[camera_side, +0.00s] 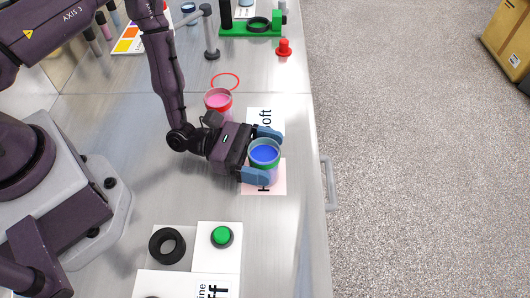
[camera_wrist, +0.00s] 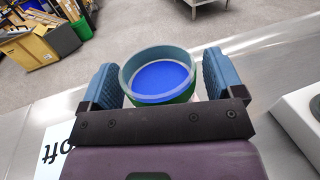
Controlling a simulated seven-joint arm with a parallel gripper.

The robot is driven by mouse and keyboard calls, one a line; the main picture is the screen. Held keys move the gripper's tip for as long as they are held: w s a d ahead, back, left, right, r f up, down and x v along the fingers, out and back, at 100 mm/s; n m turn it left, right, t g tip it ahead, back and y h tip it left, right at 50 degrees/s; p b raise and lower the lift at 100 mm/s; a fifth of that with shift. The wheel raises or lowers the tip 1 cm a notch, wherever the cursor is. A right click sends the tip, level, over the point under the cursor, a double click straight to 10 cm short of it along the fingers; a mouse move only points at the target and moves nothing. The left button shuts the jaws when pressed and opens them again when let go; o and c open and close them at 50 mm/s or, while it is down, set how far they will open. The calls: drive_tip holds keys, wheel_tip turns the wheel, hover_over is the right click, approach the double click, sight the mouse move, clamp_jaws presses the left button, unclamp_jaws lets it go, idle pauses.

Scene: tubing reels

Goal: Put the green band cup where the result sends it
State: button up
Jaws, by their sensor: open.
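The green band cup (camera_side: 264,154), a clear cup with blue contents and a green band, stands upright on a pale pink card (camera_side: 278,186) whose printed word is mostly hidden. My gripper (camera_side: 262,155) is open, with its blue fingers on either side of this cup. A second cup (camera_side: 218,98) with a red band and pink contents stands behind my wrist.
A red ring (camera_side: 225,81) marks the table behind the red band cup. A grey post (camera_side: 210,40), a green fixture (camera_side: 250,28) and a red knob (camera_side: 284,47) stand farther back. A green button (camera_side: 222,236) and a black ring (camera_side: 167,246) are in front. The table edge is close on the right.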

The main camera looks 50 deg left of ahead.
drive_tip(key=shift+r, duration=0.2)
drive_tip(key=v, duration=1.2)
drive_tip(key=s+r+m+g+y, duration=0.4)
drive_tip(key=r+m+g, duration=0.8)
drive_tip(key=r+m, duration=0.35)
drive_tip(key=s+a+r+m+t+y, duration=0.2)
drive_tip(key=a+r+m+t+y, duration=0.2)
drive_tip(key=r, duration=0.3)
drive_tip(key=s+a+r+m+t+y, duration=0.2)
drive_tip(key=a+r+m+t+y, duration=0.2)
drive_tip(key=r+y, duration=0.3)
drive_tip(key=shift+s+a+r+t+y, duration=0.25)
drive_tip(key=shift+a+r+t+y, duration=0.1)
drive_tip(key=shift+a, duration=0.45)
drive_tip(key=shift+m, duration=0.25)
